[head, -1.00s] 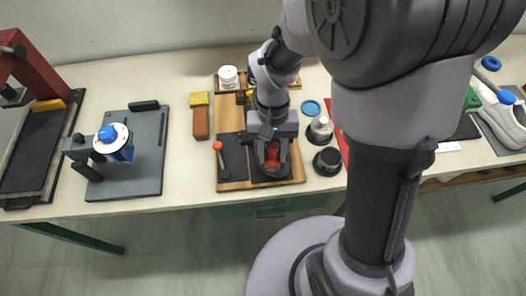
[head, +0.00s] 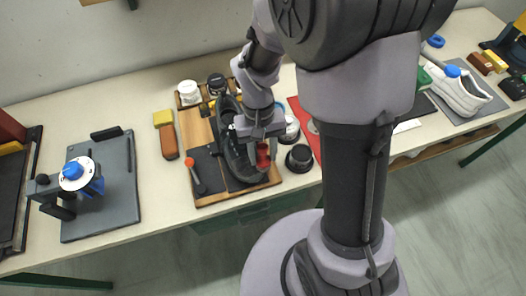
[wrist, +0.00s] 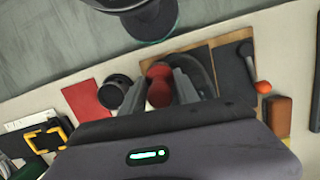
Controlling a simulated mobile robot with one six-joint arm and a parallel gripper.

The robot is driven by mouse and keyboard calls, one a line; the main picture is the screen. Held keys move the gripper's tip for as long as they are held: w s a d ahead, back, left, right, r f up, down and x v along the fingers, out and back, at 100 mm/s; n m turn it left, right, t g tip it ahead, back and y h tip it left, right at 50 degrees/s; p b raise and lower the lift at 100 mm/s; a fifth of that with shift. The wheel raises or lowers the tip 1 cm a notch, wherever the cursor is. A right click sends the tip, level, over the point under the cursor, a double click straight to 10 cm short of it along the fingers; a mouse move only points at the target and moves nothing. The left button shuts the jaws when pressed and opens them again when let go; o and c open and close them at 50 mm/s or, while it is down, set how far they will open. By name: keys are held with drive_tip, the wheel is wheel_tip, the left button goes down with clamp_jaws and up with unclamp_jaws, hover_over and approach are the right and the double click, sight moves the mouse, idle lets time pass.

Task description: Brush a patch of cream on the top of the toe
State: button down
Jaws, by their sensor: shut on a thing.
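A black shoe (head: 229,140) lies on a wooden board (head: 235,196), with one end near the board's front edge. My gripper (head: 261,158) is shut on a red tool (head: 262,154), probably the brush, just right of the shoe's front part. The red tool (wrist: 158,84) also shows between the fingers in the wrist view, beside the dark shoe (wrist: 197,68). The tool's lower end is hidden, so I cannot tell whether it touches the shoe. No patch of cream can be made out on the shoe.
A white jar (head: 188,92) and a dark jar (head: 217,83) stand at the board's back. A black cup (head: 299,158) stands right of the board. An orange-tipped tool (head: 195,176) lies at its left. A grey plate with a blue-topped fixture (head: 73,171) stands further left.

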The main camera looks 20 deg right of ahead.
drive_tip(key=shift+a, duration=4.1)
wheel_tip(320, 180, up, 6)
drive_tip(key=s+p, duration=0.2)
drive_tip(key=p, duration=0.1)
drive_tip(key=shift+s+f+p, duration=0.2)
drive_tip(key=shift+f+p, duration=0.05)
drive_tip(key=shift+p, duration=0.15)
drive_tip(key=shift+r, duration=0.1)
drive_tip(key=r+p, duration=0.1)
drive_tip(key=s+r+p, duration=0.1)
drive_tip(key=shift+s+r, duration=0.1)
drive_tip(key=shift+r, duration=0.2)
drive_tip(key=shift+d, duration=0.1)
